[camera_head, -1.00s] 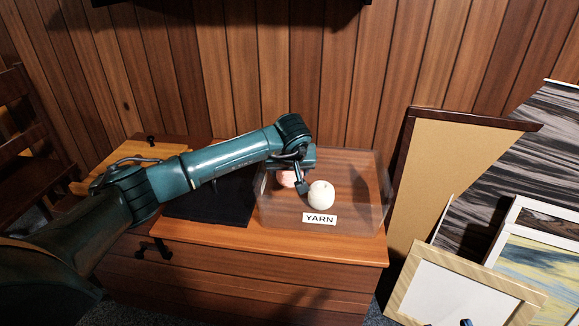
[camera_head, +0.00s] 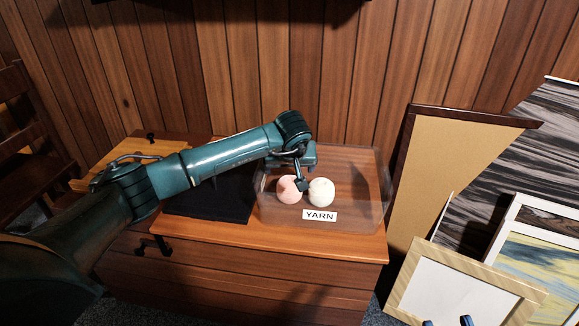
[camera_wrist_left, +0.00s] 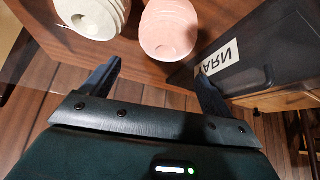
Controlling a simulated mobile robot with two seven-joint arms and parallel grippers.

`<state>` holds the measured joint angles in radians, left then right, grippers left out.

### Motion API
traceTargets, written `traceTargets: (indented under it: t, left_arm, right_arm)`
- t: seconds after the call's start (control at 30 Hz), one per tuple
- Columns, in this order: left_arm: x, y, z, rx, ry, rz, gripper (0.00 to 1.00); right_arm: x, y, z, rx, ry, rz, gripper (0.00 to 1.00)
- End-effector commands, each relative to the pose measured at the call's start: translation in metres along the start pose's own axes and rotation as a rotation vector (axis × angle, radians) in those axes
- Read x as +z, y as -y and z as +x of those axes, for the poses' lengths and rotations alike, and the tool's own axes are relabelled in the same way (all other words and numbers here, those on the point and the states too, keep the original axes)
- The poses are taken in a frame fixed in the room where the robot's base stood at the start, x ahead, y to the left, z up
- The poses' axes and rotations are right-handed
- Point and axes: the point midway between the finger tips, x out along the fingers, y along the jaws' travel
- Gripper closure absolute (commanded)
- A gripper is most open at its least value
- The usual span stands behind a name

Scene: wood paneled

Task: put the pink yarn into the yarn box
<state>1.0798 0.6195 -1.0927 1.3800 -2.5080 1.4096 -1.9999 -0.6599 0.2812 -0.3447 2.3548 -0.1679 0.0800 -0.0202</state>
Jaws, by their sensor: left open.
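The yarn box (camera_head: 365,208) is a clear open bin with a YARN label on its front wall, standing on the wooden chest. The pink yarn (camera_head: 288,191) is a pale pink ball inside it, left of a white yarn ball (camera_head: 321,191). My left gripper (camera_head: 301,186) reaches into the box from above and partly covers the pink yarn. In the left wrist view its fingers (camera_wrist_left: 155,85) are apart and empty, with the pink yarn (camera_wrist_left: 168,28) beyond them. My right gripper (camera_head: 447,322) shows only two separated blue fingertips at the bottom edge.
A dark cloth or mat (camera_head: 210,195) lies on the chest left of the box. A framed cork-coloured board (camera_head: 445,175) leans right of the chest, with several picture frames (camera_head: 460,290) in front. A wood-paneled wall (camera_head: 240,70) stands behind. A chair is at the left.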

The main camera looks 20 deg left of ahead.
Motion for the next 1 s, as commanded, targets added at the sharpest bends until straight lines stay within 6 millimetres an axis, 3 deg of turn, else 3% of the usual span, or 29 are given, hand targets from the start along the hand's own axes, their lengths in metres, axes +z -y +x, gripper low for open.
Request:
traceTargets:
  t: [0.23,0.4,0.5,0.7,1.0]
  left_arm:
    - [-0.002,0.0,-0.018,0.001,-0.001,0.001,0.14]
    - [-0.003,0.0,-0.055,0.001,-0.003,0.002,0.14]
    - [-0.003,0.0,-0.078,0.002,-0.004,0.001,0.14]
    - [-0.002,0.0,-0.114,0.001,-0.002,0.001,0.14]
    - [0.0,0.0,-0.132,-0.001,0.0,0.0,0.14]
  right_arm:
    - [-0.007,-0.001,0.001,-0.001,-0.001,-0.011,0.64]
    - [-0.011,-0.003,0.0,-0.002,0.014,-0.037,0.64]
    - [0.0,-0.006,-0.004,0.016,0.08,-0.022,0.64]
    - [0.001,-0.011,-0.004,0.027,0.15,0.001,0.64]
    - [0.003,-0.012,-0.004,0.029,0.184,0.012,0.64]
